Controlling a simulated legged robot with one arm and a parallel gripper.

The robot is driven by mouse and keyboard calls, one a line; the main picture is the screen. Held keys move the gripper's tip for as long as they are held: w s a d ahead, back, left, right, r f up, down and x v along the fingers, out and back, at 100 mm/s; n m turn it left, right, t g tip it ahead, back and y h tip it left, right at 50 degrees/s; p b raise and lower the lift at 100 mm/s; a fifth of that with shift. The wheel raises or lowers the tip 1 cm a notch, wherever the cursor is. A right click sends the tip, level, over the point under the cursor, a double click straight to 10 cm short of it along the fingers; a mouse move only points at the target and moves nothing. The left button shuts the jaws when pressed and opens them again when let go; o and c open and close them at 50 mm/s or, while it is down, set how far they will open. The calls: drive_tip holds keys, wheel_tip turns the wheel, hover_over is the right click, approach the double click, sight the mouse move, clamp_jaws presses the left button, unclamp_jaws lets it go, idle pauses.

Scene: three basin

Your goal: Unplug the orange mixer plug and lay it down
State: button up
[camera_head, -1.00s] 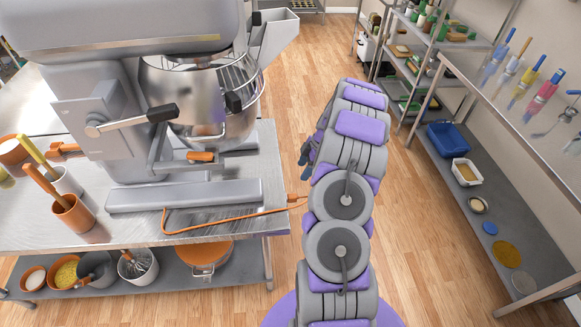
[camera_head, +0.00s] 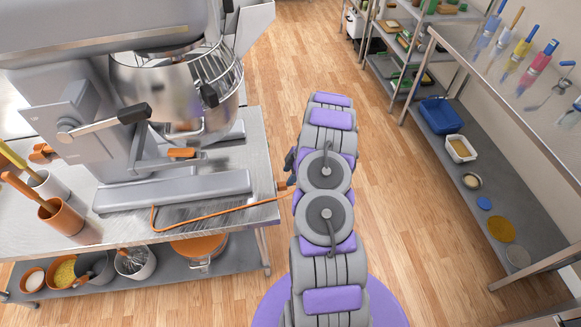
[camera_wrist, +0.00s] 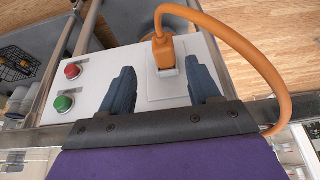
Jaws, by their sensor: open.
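In the wrist view the orange plug (camera_wrist: 163,52) stands at the socket (camera_wrist: 168,73) on a white panel (camera_wrist: 108,65). It appears seated, though its contact end is hard to see. Its thick orange cord (camera_wrist: 262,62) arches up and to the right. My gripper (camera_wrist: 160,68) is open, with one dark finger on each side of the plug and visible gaps between. In the head view the orange cord (camera_head: 215,211) runs from the grey mixer (camera_head: 170,188) across the table to the right edge, beside my arm. My arm mostly hides the gripper there.
The steel table (camera_head: 255,150) carries the mixer and an orange utensil pot (camera_head: 62,217). The panel has a red button (camera_wrist: 72,71) and a green button (camera_wrist: 64,103). A shelving unit (camera_head: 470,190) stands at right. Wooden floor lies open between.

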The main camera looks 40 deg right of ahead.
sight(281, 184)
drive_tip(key=a+f, duration=0.2)
drive_tip(key=w+a+f, duration=0.1)
drive_tip(key=a+f, duration=0.1)
drive_tip(key=shift+a+f, duration=0.1)
drive_tip(key=shift+a, duration=0.15)
drive_tip(key=shift+d+f, duration=0.2)
drive_tip(key=shift+d, duration=0.45)
drive_tip(key=shift+d+f, duration=0.2)
drive_tip(key=shift+d, duration=0.45)
drive_tip(key=shift+c, duration=0.6)
drive_tip(key=shift+d, duration=0.25)
drive_tip(key=shift+c, duration=0.8)
drive_tip(key=shift+a, duration=0.1)
drive_tip(key=shift+c, duration=0.7)
drive_tip(key=shift+a+r, duration=0.25)
drive_tip(key=shift+a, duration=0.8)
drive_tip(key=c, duration=0.5)
drive_tip(key=shift+c, duration=0.5)
drive_tip(key=o, duration=0.4)
drive_tip(key=shift+d, duration=0.15)
drive_tip(key=shift+d+f, duration=0.15)
drive_tip(key=shift+d, duration=0.1)
drive_tip(key=shift+c, duration=1.4)
drive_tip(key=shift+w+a, duration=0.1)
clamp_jaws()
